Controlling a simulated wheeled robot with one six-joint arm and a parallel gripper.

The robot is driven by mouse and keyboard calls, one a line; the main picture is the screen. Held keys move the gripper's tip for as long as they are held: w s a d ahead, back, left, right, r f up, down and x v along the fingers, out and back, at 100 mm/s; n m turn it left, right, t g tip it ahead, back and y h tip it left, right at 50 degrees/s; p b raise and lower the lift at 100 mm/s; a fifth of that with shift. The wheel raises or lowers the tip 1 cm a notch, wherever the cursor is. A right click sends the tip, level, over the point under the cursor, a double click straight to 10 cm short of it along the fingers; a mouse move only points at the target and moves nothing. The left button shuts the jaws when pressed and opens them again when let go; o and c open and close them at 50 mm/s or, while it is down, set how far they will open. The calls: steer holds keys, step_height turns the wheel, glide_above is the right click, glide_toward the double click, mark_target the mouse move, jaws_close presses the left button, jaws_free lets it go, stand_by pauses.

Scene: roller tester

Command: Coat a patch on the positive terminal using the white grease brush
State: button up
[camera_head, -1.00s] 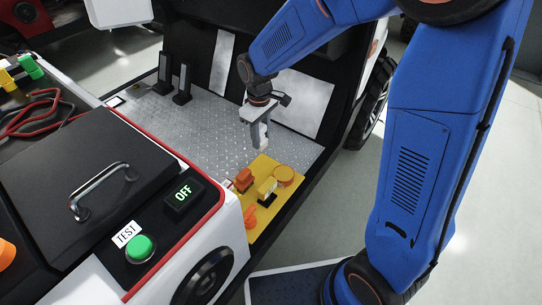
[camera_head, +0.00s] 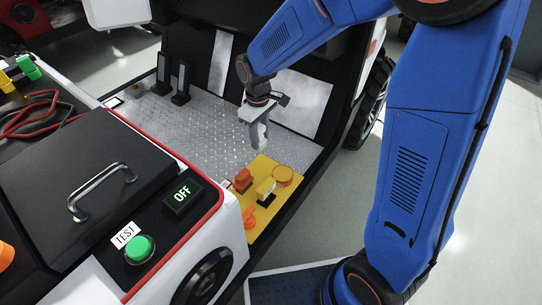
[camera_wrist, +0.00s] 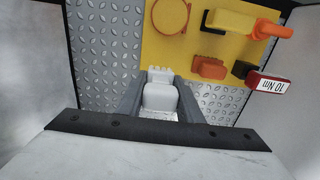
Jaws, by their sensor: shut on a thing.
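The white grease brush (camera_wrist: 160,96) is between the two grey fingers of my gripper (camera_wrist: 160,104), which is shut on it. In the head view my gripper (camera_head: 257,132) points down above the metal plate, just behind the yellow tray. The brush's lower end shows small and pale there, and it looks clear of the tray. I cannot pick out the positive terminal in either view.
The yellow tray (camera_head: 258,230) bears an orange block (camera_head: 243,179), a yellow piece (camera_head: 265,187) and a round orange holder (camera_head: 283,176). A red "10 Nm" label (camera_wrist: 270,83) is beside it. A black lid (camera_head: 85,165) and green TEST button (camera_head: 139,247) are left.

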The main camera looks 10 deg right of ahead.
steer(key=s+d+g+h, duration=0.1)
steer(key=s+d+g, duration=0.3)
steer(key=s+d, duration=0.2)
steer(key=shift+d+f, duration=0.2)
steer(key=shift+f, duration=2.45)
steer(key=shift+f, duration=0.55)
stand_by(0.5)
step_height(320, 180, up, 7)
stand_by(1.0)
stand_by(0.6)
